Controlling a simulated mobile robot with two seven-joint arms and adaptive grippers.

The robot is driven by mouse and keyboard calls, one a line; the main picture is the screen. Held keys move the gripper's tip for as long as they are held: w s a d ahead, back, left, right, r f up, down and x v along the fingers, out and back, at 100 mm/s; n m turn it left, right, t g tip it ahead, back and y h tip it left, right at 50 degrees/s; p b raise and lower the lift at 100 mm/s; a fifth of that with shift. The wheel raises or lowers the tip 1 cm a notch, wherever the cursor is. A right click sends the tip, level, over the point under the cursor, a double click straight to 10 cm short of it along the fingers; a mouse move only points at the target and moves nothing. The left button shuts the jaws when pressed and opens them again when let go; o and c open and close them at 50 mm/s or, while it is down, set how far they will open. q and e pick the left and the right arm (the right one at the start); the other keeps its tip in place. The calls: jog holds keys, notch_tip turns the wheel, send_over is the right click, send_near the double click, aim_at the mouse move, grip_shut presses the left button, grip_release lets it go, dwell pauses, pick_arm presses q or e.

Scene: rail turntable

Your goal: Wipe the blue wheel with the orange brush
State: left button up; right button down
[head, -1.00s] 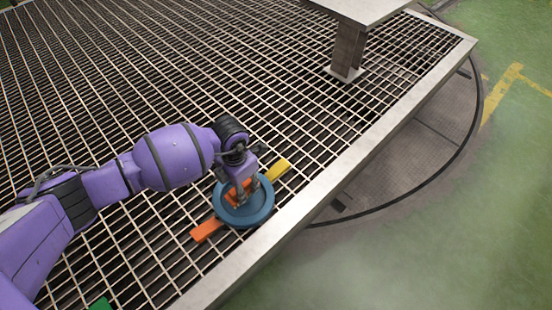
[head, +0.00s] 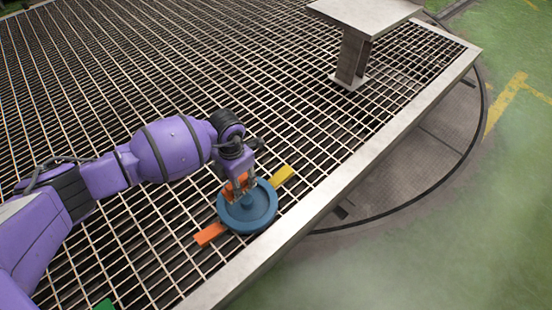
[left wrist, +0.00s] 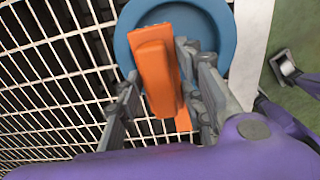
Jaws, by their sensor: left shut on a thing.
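The blue wheel (head: 262,207) lies flat near the grating's edge, its centre hub showing; it also shows in the left wrist view (left wrist: 222,22). My left gripper (head: 238,188) is shut on the orange brush (head: 233,189), over the wheel's upper-left part. In the left wrist view the brush (left wrist: 157,75) sits between the fingers of my left gripper (left wrist: 160,80) and overlaps the wheel. The fingers hide part of the brush, and I cannot tell whether it touches the wheel.
An orange bar (head: 210,235) and a yellow bar (head: 284,174) stick out on opposite sides of the wheel. A green object (head: 104,305) is at the bottom left. A grey stand (head: 353,55) rises at the upper right. A pale border (head: 330,190) edges the grating.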

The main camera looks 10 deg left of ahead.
pick_arm(q)
jog(key=shift+r+p, duration=1.8)
jog(key=shift+r, duration=0.95)
jog(key=shift+f, duration=0.1)
